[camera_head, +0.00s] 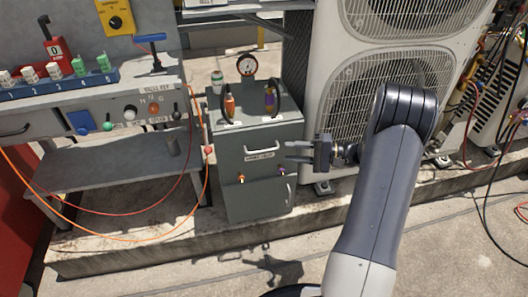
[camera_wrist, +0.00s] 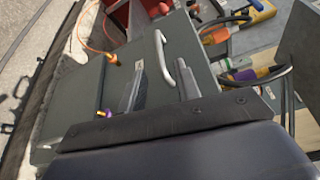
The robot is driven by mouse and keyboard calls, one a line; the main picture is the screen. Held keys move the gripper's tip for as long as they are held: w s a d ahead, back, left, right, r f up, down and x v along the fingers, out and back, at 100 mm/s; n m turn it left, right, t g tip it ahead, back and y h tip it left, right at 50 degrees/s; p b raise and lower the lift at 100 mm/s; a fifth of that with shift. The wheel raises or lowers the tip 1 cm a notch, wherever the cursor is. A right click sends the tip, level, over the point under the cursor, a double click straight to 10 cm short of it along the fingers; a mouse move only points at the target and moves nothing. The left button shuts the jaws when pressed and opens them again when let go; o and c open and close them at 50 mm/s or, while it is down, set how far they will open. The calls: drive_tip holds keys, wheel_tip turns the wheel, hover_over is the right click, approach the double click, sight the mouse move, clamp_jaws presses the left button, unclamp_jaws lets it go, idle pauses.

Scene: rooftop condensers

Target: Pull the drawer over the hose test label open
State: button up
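The grey cabinet's drawer (camera_head: 280,137) looks shut, with a pale bar handle (camera_head: 262,149) across its front. The small white label (camera_head: 260,156) sits just below the handle; its print is too small to read surely. My gripper (camera_head: 288,151) is open and empty, to the right of the handle, fingers pointing at the cabinet. The label (camera_wrist: 139,58) is partly hidden by one finger.
Below the drawer are two small hose fittings (camera_head: 240,179) and a door with an upright handle (camera_head: 290,194). A condenser (camera_head: 372,95) stands close on the right. An orange hose (camera_head: 130,239) loops at left.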

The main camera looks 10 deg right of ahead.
sight(265, 150)
drive_tip(key=b+x, duration=0.1)
drive_tip(key=x, duration=0.8)
drive_tip(key=shift+b, duration=0.35)
drive_tip(key=shift+c, duration=0.4)
clamp_jaws()
